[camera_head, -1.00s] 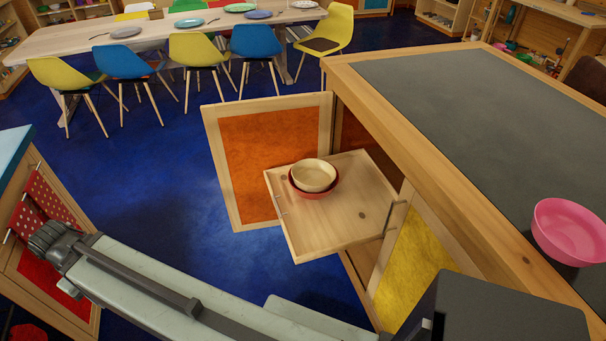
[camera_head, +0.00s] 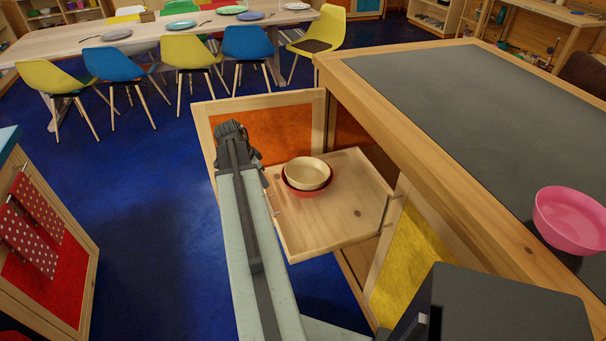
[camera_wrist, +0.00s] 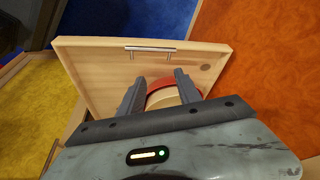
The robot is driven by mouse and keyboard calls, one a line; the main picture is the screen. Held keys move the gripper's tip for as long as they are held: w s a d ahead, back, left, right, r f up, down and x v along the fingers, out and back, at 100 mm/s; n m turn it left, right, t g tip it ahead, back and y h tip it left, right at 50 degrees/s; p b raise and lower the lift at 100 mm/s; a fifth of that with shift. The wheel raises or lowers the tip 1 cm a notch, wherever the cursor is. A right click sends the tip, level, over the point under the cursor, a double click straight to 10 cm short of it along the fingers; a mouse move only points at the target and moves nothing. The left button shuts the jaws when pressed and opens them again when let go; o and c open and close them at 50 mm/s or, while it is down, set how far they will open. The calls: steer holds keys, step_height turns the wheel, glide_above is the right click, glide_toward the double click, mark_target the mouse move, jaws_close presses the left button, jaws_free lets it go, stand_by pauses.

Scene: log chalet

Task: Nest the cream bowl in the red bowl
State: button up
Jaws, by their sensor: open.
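The cream bowl (camera_head: 307,172) sits inside the red bowl (camera_head: 307,190) on a pulled-out wooden shelf (camera_head: 345,215) in the head view. The red rim shows around and below the cream bowl. In the wrist view the cream bowl (camera_wrist: 165,98) and the red bowl (camera_wrist: 158,86) show beyond and between my fingers, partly hidden by them. My gripper (camera_wrist: 157,88) is open and appears empty. In the head view my arm reaches to the left of the bowls, and its fingers are not clear there.
The shelf has a metal handle (camera_wrist: 150,48) and sits beside an open orange cabinet door (camera_head: 270,130). A grey-topped counter (camera_head: 460,100) with a pink bowl (camera_head: 570,218) stands at the right. Blue floor (camera_head: 150,210) is clear at the left.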

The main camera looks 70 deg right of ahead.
mark_target(309, 184)
steer(key=s+d+m+g, duration=0.1)
steer(key=s+d+m, duration=0.4)
steer(key=s+d, duration=0.3)
steer(key=s, duration=0.4)
steer(key=shift+s+d, duration=0.2)
steer(key=shift+s, duration=0.1)
steer(key=shift+s+d+f+b, duration=0.1)
steer(key=shift+f+b, duration=0.5)
steer(key=shift+b, duration=0.15)
steer(key=b+x, duration=0.6)
steer(key=x, duration=0.1)
steer(key=shift+r, duration=0.25)
jaws_close()
